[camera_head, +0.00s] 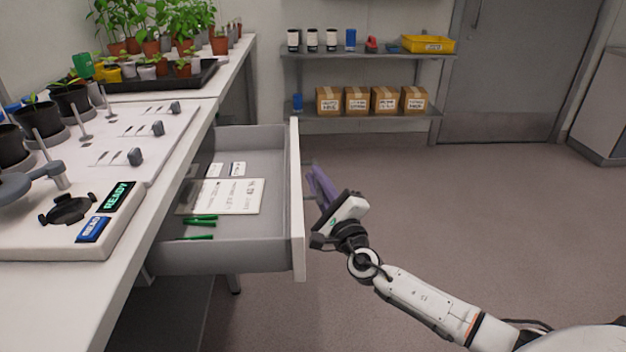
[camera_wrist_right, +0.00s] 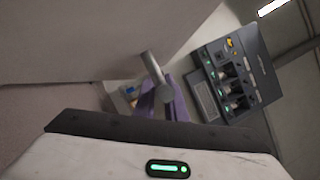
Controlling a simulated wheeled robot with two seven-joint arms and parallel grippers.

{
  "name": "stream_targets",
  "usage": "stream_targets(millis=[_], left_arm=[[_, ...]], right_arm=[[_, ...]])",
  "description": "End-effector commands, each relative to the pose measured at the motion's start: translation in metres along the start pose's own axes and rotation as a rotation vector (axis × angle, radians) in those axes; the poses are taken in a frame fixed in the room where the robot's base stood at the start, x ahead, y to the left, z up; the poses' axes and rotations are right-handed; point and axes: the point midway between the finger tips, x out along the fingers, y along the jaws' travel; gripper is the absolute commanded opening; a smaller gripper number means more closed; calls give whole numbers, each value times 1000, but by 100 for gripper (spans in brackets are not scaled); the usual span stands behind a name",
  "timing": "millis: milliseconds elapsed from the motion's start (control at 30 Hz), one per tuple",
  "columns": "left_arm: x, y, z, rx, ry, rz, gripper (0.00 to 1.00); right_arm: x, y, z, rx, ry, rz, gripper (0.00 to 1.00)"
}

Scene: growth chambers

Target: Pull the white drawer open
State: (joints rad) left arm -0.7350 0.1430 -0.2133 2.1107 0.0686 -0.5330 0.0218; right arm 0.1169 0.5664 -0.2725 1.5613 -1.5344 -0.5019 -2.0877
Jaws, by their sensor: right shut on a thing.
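The white drawer (camera_head: 297,200) stands pulled well out from under the bench, its open top showing grey inner walls. Inside lie a paper sheet, small labelled cards and green tweezer-like tools. My right gripper (camera_head: 316,182) is in front of the drawer's front panel, with its purple fingers against the handle side. My left gripper is in neither view.
The white bench (camera_head: 180,160) at left holds a device with READY (camera_head: 117,196) and READ labels, pots and seedlings. A wall shelf (camera_head: 365,58) with bottles and boxes stands at the back, left of a grey door (camera_head: 515,70). The floor right of the drawer is clear.

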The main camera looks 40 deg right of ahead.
Motion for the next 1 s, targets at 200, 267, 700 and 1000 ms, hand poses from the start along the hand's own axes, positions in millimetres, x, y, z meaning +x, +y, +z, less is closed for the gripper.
stream_targets(millis=[200,267,700,1000], left_arm=[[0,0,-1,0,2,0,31],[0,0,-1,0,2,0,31],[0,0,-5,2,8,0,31],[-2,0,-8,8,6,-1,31]], right_arm=[[-1,2,0,-1,-1,4,0],[-1,2,0,-1,-1,4,0],[-6,1,0,-1,1,2,19],[-60,1,0,-1,1,6,19]])
